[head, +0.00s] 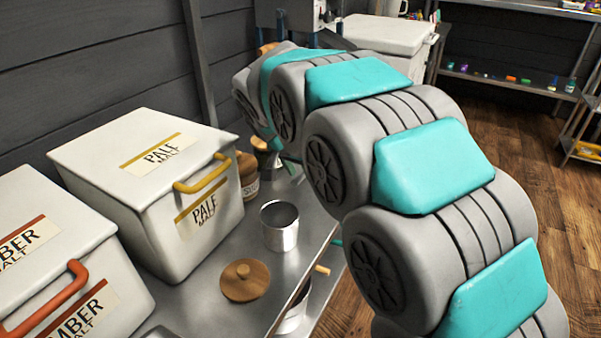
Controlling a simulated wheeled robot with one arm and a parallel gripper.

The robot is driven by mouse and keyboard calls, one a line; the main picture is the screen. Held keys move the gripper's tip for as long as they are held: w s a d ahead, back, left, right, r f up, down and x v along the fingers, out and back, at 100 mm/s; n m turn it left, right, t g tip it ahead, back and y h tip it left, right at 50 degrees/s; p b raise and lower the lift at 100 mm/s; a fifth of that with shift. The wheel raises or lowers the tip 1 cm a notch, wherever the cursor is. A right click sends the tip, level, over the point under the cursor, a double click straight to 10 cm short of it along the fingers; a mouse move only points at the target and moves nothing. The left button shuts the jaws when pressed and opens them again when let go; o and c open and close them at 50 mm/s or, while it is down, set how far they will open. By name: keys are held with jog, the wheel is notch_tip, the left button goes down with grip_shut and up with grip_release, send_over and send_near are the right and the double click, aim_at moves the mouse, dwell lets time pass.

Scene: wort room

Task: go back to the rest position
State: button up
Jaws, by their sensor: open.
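My arm reaches from the lower right up and over to the left, its grey and teal links bent in an arch. Its far end slopes down behind the counter items, near a small wooden-topped jar (247,170). Nothing held by the gripper can be seen.
A metal counter (210,295) holds a pale malt bin (130,215), an amber malt bin (40,260), a metal cup (280,226) and a round wooden lid (244,281). A white chest (385,36) stands behind the arm. Wooden floor (535,165) is open at the right, before shelves (515,82).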

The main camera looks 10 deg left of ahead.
jog(key=v, duration=0.7)
jog(key=shift+d, duration=0.1)
jog(key=s+d+f+n+g+p, duration=0.1)
jog(key=s+d+f+g, duration=0.1)
jog(key=s+d, duration=0.75)
jog(key=s+d+f+n+g+p, duration=0.1)
jog(key=s+d+g, duration=0.1)
jog(key=s+d, duration=0.75)
jog(key=s+d+f+n+g+y, duration=0.1)
jog(key=s+d+f, duration=0.2)
jog(key=s, duration=0.5)
jog(key=s+d+f+n+g, duration=0.1)
jog(key=s+d+f, duration=0.2)
jog(key=s, duration=0.6)
jog(key=shift+d+g+y+p, duration=0.35)
jog(key=shift+d+g+y, duration=0.05)
jog(key=shift+d, duration=0.15)
jog(key=shift+s+f, duration=0.1)
